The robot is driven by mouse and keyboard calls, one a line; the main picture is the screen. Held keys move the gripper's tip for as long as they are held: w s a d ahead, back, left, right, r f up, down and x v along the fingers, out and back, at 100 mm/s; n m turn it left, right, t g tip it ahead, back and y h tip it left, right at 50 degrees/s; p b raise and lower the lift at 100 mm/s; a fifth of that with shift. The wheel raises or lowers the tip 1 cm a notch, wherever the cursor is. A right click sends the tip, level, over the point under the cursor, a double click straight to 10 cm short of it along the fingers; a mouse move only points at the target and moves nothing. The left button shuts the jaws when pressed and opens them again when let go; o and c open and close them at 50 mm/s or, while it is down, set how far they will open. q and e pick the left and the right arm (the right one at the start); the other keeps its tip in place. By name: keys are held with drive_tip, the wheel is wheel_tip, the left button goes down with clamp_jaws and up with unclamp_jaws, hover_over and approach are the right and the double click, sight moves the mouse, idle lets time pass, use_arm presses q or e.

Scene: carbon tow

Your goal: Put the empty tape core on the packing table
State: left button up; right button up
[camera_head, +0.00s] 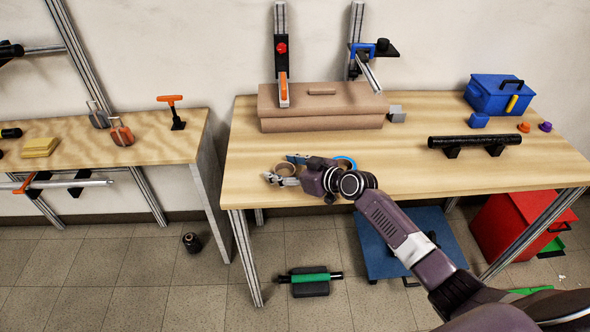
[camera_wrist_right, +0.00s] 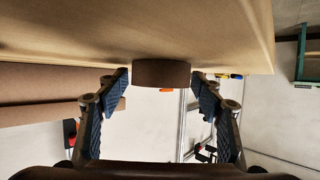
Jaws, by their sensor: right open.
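A brown ring, the empty tape core (camera_head: 286,168), lies on the wooden table (camera_head: 250,190) on the right, near its front left part. It also shows as a brown band (camera_wrist_right: 161,73) in the right wrist view, against the table surface. My right gripper (camera_head: 280,174) is at the core, its fingers open. In the right wrist view, the fingers of the gripper (camera_wrist_right: 160,98) stand on either side of the core with gaps, and it is not gripped. My left gripper is not in view. I cannot tell which table is the packing table.
A blue-rimmed roll (camera_head: 345,161) sits right of the core, partly hidden by my arm. A long brown box (camera_head: 320,108) lies at the back. A black roll on a stand (camera_head: 474,142) and a blue toolbox (camera_head: 499,93) are right. A second table (camera_head: 75,145) stands left, across a gap.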

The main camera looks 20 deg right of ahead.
drive_tip(key=b+v, duration=0.1)
drive_tip(key=v, duration=1.1)
